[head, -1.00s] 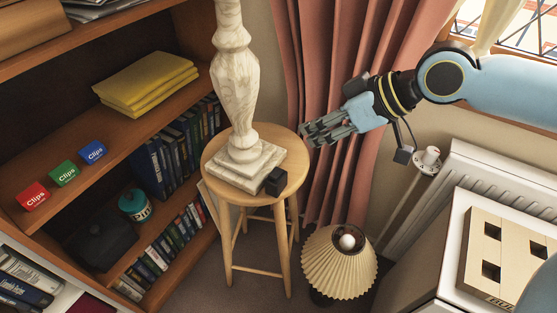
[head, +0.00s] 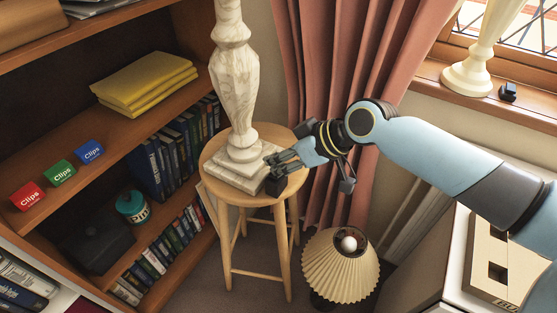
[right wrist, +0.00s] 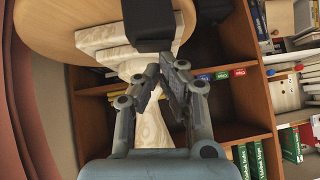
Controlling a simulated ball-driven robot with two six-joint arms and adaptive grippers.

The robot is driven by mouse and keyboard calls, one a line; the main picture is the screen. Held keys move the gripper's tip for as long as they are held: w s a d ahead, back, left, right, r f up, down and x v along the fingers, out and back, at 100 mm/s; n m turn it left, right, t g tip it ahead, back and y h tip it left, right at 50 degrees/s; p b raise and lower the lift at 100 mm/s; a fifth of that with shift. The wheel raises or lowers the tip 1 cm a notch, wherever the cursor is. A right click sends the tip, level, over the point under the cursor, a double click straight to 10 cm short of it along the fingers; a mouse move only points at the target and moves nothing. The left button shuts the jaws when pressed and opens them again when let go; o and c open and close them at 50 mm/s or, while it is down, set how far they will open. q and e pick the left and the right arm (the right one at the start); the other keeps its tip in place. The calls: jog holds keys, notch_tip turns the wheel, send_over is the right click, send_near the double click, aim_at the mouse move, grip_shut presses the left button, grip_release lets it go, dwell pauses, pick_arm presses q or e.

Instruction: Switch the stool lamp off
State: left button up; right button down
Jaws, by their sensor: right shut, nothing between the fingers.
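The stool lamp (head: 236,80) has a pale marble baluster stem on a stepped square base, upright on a round wooden stool (head: 285,138). Its top is out of view, so I cannot see whether it is lit. A small black switch box (head: 275,185) sits on the stool by the base's front right corner, and also shows at the top of the right wrist view (right wrist: 148,22). My right gripper (head: 272,168) is shut and empty, its fingertips close to the box and base. I cannot tell whether they touch. My left gripper is not in view.
A pleated floor lamp (head: 342,270) stands right of the stool. A bookshelf with yellow folders (head: 148,82) and clip boxes (head: 59,172) is on the left. Another lamp base (head: 467,78) and a small black box (head: 508,92) stand on the windowsill. A pink curtain (head: 345,60) hangs behind.

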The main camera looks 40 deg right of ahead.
jog(key=shift+a+f+h, duration=0.1)
jog(key=shift+f+h, duration=0.15)
jog(key=shift+h, duration=0.05)
dwell(0.4)
jog(key=shift+w+d, duration=0.2)
jog(key=shift+d, duration=0.6)
jog(key=shift+r, duration=0.1)
